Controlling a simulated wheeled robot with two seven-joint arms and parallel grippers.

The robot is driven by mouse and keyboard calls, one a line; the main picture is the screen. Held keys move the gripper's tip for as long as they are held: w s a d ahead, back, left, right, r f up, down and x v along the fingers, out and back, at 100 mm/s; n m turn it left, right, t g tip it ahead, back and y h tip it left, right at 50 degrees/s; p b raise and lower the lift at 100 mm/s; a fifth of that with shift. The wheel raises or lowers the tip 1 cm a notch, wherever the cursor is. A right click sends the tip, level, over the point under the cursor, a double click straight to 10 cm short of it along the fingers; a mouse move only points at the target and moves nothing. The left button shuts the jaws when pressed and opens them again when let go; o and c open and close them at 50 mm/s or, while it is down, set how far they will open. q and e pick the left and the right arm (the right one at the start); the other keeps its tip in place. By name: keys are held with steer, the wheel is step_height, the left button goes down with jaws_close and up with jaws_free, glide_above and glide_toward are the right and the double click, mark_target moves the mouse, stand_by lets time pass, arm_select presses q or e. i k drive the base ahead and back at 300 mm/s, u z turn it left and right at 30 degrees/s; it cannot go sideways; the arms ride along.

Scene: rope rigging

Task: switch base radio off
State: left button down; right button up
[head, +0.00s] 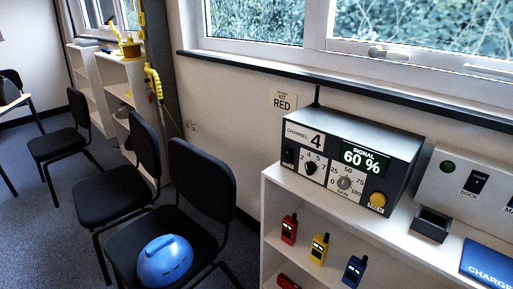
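The base radio (350,150) is a grey box with a black top edge and a short antenna. It stands on top of the white shelf unit at the right. Its lit display (364,159) reads "SIGNAL 60 %" in green, and its label reads "CHANNEL 4". On its front are a small black switch (288,156) at the left end, a black channel knob (311,168), a grey gain knob (344,183) and a yellow button (377,200). The switch's position is too small to tell. Neither of my grippers shows.
A grey dock panel (457,178) and a small black open box (432,223) are right of the radio, with a blue "CHARGE" sign (487,262). Red, yellow and blue handsets (319,249) stand on the shelf below. Black chairs, one holding a blue helmet (164,261), stand left.

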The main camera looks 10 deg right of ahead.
mark_target(287, 156)
steer(key=z, duration=0.45)
steer(key=i, duration=0.9)
steer(key=z, duration=0.8)
